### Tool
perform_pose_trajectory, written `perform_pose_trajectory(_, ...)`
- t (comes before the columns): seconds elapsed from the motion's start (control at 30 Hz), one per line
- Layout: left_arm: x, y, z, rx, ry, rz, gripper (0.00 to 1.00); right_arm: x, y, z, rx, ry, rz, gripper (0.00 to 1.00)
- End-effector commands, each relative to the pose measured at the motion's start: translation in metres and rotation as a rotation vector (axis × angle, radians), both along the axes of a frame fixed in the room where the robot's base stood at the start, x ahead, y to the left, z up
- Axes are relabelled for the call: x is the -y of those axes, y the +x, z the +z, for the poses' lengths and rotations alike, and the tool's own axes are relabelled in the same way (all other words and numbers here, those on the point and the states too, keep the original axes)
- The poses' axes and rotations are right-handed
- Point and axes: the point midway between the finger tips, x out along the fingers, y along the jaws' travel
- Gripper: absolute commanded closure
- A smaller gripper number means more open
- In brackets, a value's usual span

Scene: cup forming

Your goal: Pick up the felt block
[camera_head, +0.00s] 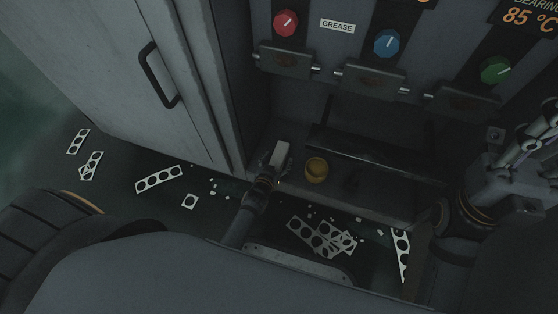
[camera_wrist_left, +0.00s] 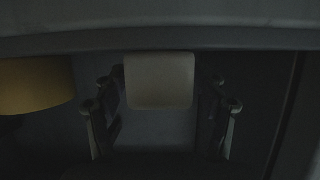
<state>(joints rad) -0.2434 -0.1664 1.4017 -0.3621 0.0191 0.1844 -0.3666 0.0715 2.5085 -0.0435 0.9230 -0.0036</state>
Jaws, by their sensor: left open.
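A pale felt block (camera_head: 280,154) stands on the dark ledge of the machine, just left of a yellow cup. My left gripper (camera_head: 270,162) is open and right at the block, reaching in from below. In the left wrist view the block (camera_wrist_left: 159,82) sits between and slightly beyond the two spread fingers of that gripper (camera_wrist_left: 161,108). A gap shows on both sides, wider on the right, so I see no grip on it. My right gripper (camera_head: 537,138) is at the right edge, partly cut off and dark; its jaws are unclear.
The yellow cup (camera_head: 316,169) stands close right of the block; it also shows at left in the left wrist view (camera_wrist_left: 34,85). A cabinet with a door handle (camera_head: 160,75) rises at left. Red (camera_head: 285,22), blue (camera_head: 386,42) and green (camera_head: 495,70) knobs are above. Punched strips (camera_head: 159,179) litter the floor.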

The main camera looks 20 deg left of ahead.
Motion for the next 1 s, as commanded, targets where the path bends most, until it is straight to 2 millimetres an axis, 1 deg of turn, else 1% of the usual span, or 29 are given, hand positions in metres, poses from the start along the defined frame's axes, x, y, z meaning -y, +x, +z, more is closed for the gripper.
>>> perform_pose_trajectory(0.23,0.0000,0.0021,-0.0004,-0.002,0.000,0.000,0.28,-0.0002,-0.0003,0.0004,0.001,-0.001,-0.002,0.65)
perform_pose_trajectory(0.67,0.0000,0.0019,-0.0004,-0.001,0.000,0.000,0.87,-0.0002,-0.0003,0.0006,0.001,-0.001,-0.002,0.65)
perform_pose_trajectory(0.87,0.0000,0.0019,-0.0001,-0.001,0.000,0.000,0.87,-0.0002,-0.0002,0.0008,0.001,-0.001,-0.002,0.65)
perform_pose_trajectory(1.0,0.0000,0.0020,0.0064,-0.001,0.000,0.000,0.87,0.0001,-0.0003,0.0073,0.001,0.001,0.000,0.65)
